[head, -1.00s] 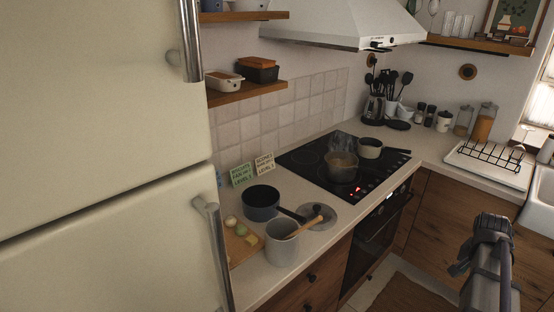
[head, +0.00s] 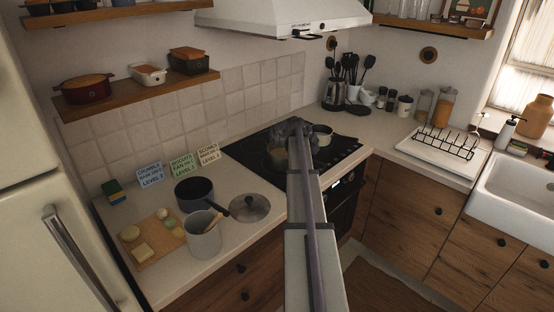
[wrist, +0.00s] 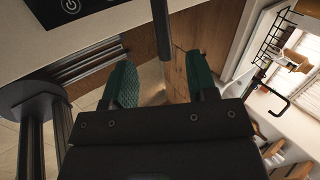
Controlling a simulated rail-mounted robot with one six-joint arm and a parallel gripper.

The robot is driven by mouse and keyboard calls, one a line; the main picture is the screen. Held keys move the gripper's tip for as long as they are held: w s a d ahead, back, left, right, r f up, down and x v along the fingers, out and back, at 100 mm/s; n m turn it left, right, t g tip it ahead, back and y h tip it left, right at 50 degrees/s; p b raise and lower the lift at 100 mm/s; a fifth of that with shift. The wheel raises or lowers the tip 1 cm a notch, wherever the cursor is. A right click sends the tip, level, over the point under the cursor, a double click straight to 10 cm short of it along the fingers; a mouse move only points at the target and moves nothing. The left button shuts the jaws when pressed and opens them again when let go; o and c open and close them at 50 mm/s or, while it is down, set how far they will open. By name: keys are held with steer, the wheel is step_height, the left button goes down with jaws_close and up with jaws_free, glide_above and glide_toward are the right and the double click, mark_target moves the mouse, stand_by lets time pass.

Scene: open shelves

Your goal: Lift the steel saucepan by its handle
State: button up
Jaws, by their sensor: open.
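A steel-looking saucepan (head: 277,158) stands on the black cooktop in the head view, partly hidden by my arm. My gripper (wrist: 160,62) is open in the wrist view, its two green-padded fingers apart with nothing held. A dark straight bar (wrist: 161,28) comes down from the top edge between and beyond the fingertips. It looks like a pan handle, but its pan is out of that view. In the head view my arm reaches to the cooktop's front, and its fingertips cannot be made out.
A pale pot (head: 322,137) stands behind right on the cooktop (head: 243,149). The range hood (head: 285,18) hangs above. The right counter holds a drying rack (head: 440,146).

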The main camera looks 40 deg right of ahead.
mark_target(315, 163)
steer(key=b+x, duration=0.5)
steer(key=x, duration=0.1)
steer(key=shift+f, duration=0.15)
steer(key=b+x, duration=0.2)
steer(key=x, duration=0.1)
steer(key=b+x, duration=0.2)
steer(key=shift+w+d, duration=0.1)
steer(key=shift+w, duration=0.15)
steer(key=shift+d, duration=0.15)
steer(key=shift+r, duration=0.3)
jaws_close()
